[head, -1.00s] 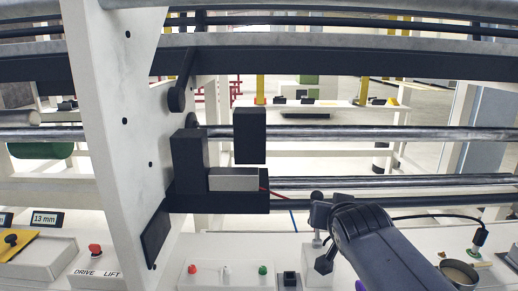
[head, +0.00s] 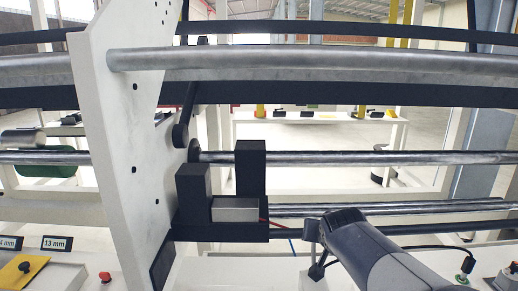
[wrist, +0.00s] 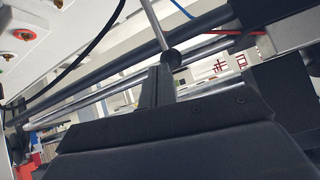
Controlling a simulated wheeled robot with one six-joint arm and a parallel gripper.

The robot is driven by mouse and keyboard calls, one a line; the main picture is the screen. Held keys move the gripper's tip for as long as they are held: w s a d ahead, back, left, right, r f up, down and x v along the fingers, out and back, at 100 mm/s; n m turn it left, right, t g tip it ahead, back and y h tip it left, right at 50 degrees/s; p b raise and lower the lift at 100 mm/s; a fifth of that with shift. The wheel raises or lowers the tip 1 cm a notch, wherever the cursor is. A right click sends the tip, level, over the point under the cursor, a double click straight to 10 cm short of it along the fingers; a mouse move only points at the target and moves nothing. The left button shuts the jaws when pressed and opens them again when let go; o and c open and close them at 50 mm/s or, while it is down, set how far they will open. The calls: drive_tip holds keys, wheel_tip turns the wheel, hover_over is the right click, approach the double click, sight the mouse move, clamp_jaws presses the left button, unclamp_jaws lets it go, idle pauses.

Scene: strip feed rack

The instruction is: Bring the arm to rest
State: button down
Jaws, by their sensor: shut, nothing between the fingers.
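My arm (head: 385,255) comes in from the lower right in the head view. It bends at a grey joint in front of the rack. My gripper (wrist: 158,85) shows in the wrist view beyond its wide dark body, its fingers together with nothing between them. A thin metal rod with a dark round end (wrist: 172,58) appears close beside the fingers; I cannot tell whether they touch. In the head view the fingertips are hidden or too small to make out.
A white upright plate (head: 125,150) stands left of my arm. Metal rollers (head: 330,158) cross behind it. A dark bracket with a light grey block (head: 235,210) sits left of the arm. A red button (head: 105,277) and a 13 mm label (head: 57,243) are at lower left.

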drive_tip(key=shift+w+g+p, duration=1.3)
drive_tip(key=shift+w+p, duration=0.35)
drive_tip(key=shift+p, duration=1.95)
drive_tip(key=shift+f, duration=0.1)
